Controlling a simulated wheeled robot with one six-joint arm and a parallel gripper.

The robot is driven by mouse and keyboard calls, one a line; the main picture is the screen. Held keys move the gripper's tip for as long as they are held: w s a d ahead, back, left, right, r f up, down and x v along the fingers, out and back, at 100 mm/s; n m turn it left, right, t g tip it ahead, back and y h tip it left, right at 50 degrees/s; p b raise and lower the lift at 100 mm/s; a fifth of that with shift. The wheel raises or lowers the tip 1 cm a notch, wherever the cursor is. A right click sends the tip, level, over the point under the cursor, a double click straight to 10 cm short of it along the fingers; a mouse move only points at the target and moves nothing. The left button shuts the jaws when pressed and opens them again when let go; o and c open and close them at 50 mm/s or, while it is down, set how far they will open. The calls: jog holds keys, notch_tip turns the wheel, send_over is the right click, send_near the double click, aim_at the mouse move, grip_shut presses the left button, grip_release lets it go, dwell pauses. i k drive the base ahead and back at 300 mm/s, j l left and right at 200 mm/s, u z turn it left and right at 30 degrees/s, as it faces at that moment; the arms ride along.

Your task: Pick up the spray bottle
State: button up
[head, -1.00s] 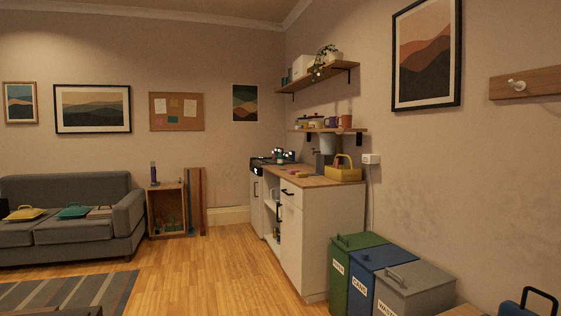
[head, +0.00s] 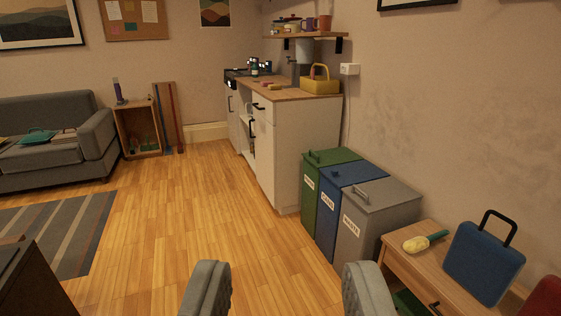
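I cannot make out a spray bottle for certain in the head view. A slim purple upright object (head: 118,91) stands on the wooden crate (head: 136,106) beside the sofa; it is too small to tell what it is. Small items (head: 253,67) at the back of the kitchen counter are also unclear. My gripper (head: 285,272) shows at the bottom edge as two grey padded fingers, wide apart with only floor between them. It is open and empty, far from the counter and the crate.
Green, blue and grey bins (head: 376,193) stand along the right wall. A wooden side table (head: 408,262) with a blue case (head: 484,262) is at the lower right. A dark furniture edge (head: 30,285) is at the lower left. The wooden floor (head: 190,220) between is clear.

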aim_at(255, 70)
jog(key=i+l+u, duration=0.15)
jog(key=i, duration=0.4)
jog(key=i+l+u, duration=0.2)
jog(key=i, duration=0.3)
jog(key=i+l+u, duration=0.15)
jog(key=i+l, duration=0.25)
jog(key=i+u, duration=0.2)
jog(key=i, duration=0.7)
jog(key=i+u, duration=0.2)
jog(key=i, duration=0.65)
jog(key=i+u, duration=0.2)
jog(key=i, duration=0.65)
jog(key=i+u, duration=0.2)
jog(key=i, duration=0.65)
jog(key=i+z, duration=0.3)
jog(key=i, duration=0.55)
jog(key=i+j+z, duration=0.1)
jog(key=i+z, duration=0.2)
jog(key=i, duration=0.5)
jog(key=i+z, duration=0.75)
jog(key=i+j+z, duration=0.25)
jog(key=i+z, duration=0.15)
jog(key=i+l+z, duration=0.15)
jog(key=i+z, duration=0.45)
jog(key=i, duration=0.05)
